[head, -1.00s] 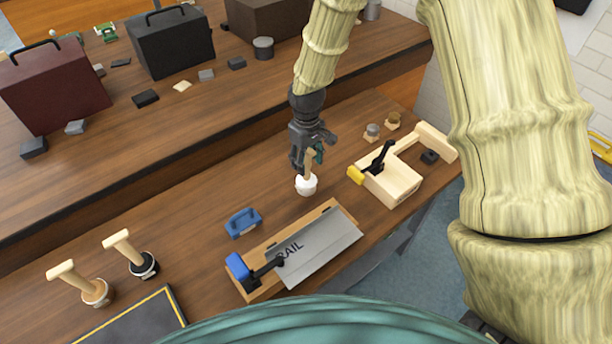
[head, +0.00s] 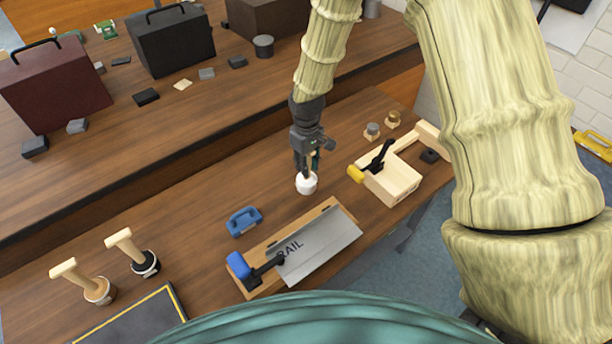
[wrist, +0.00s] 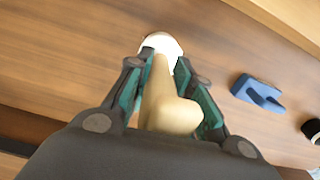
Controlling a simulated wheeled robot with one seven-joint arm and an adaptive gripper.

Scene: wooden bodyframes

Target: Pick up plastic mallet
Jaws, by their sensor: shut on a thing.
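The plastic mallet has a white head (head: 306,185) and a pale wooden handle. It stands head down on the wooden bench, with the handle pointing up. My gripper (head: 308,163) is above the head, shut on the handle, and hides much of it in the head view. In the wrist view the handle (wrist: 166,100) lies between the green-padded fingers of my gripper (wrist: 160,88). The white head (wrist: 163,43) shows past the fingertips. The head appears to rest on the bench; I cannot tell whether there is any gap.
A blue handle-shaped block (head: 244,221) and a clamp fixture with a metal plate (head: 318,250) lie in front. A wooden clamp block (head: 390,180) stands to the right. Two other mallets, one black-headed (head: 145,264) and one wooden-headed (head: 99,290), stand at left.

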